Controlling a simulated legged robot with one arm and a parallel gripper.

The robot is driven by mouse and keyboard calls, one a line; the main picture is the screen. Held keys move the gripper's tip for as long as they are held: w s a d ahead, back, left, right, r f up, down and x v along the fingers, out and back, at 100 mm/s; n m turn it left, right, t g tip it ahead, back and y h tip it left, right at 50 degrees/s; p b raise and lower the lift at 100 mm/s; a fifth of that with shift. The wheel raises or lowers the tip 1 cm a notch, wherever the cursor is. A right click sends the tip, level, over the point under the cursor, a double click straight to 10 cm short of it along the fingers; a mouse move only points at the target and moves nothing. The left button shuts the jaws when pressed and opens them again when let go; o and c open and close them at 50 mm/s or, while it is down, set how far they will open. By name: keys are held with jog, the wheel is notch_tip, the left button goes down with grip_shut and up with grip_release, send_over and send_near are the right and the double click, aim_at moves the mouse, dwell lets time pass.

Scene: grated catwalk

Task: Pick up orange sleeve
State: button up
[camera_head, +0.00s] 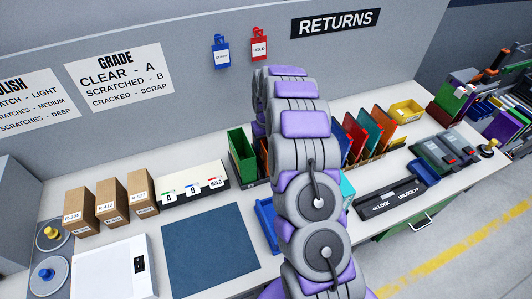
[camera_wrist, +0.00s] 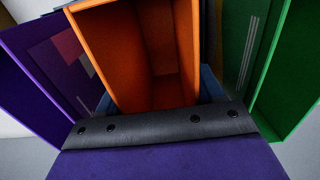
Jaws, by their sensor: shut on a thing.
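The orange sleeve (camera_wrist: 125,50) is a hollow, open-topped box in the middle of the wrist view. A purple sleeve (camera_wrist: 45,60) stands to its left and a green one (camera_wrist: 285,70) to its right. My gripper (camera_wrist: 165,125) shows as a dark studded strip with a purple body, shut on the near edge of the orange sleeve. The fingertips' grip itself is hidden. In the head view my arm hides the gripper and the space behind it; a green sleeve (camera_head: 241,158) shows just left of the arm.
A rack right of my arm holds red, orange (camera_head: 384,127) and teal sleeves. A blue mat (camera_head: 210,250), small cartons (camera_head: 110,200) and a labelled sorter (camera_head: 190,188) lie left. A lock panel (camera_head: 391,198) and grey devices (camera_head: 440,150) stand right. The wall rises behind the bench.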

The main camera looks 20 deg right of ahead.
jog(key=shift+d, duration=0.3)
jog(key=c, duration=0.3)
jog(key=shift+a, duration=0.1)
